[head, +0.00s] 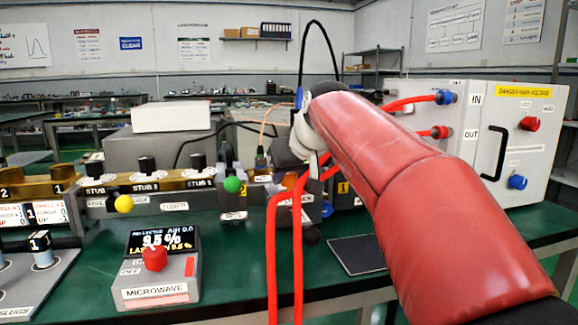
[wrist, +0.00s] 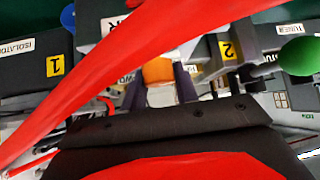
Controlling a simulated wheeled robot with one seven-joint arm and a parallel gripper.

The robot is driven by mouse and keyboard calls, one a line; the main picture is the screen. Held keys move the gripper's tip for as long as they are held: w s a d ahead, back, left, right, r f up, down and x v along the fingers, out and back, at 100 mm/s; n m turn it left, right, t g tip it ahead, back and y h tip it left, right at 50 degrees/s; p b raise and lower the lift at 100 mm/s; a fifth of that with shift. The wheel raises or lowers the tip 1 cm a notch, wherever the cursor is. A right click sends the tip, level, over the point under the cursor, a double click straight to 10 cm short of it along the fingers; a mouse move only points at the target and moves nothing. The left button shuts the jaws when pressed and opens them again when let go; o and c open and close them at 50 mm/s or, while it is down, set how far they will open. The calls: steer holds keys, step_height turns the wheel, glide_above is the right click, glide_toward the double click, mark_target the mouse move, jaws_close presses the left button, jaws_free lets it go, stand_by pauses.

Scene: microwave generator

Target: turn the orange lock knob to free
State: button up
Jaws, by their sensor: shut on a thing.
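The orange lock knob (wrist: 159,71) shows in the upper middle of the wrist view, with a pale part just below it. My gripper (wrist: 159,84) has one dark finger on each side of the knob and is shut on it. A red hose crosses in front and hides part of the scene around the knob. I cannot make out the knob's turn angle. In the head view my red-sleeved arm and the bench equipment hide the fingers and the knob.
Red hoses (head: 271,240) hang in front of the bench and run to the white high-voltage cabinet (head: 520,160) at right. The microwave control box (head: 156,280) stands front left. Stub tuners with a green ball (head: 232,185) and yellow ball (head: 124,204) are left of the arm.

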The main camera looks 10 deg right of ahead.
steer(key=shift+n+y, duration=0.4)
steer(key=shift+n, duration=0.1)
steer(key=shift+p, duration=0.3)
steer(key=o, duration=1)
steer(key=shift+s, duration=0.1)
steer(key=v, duration=0.7)
steer(key=shift+s+d+r+p, duration=0.1)
steer(key=shift+s+r+p, duration=0.1)
steer(key=shift+r+p, duration=0.1)
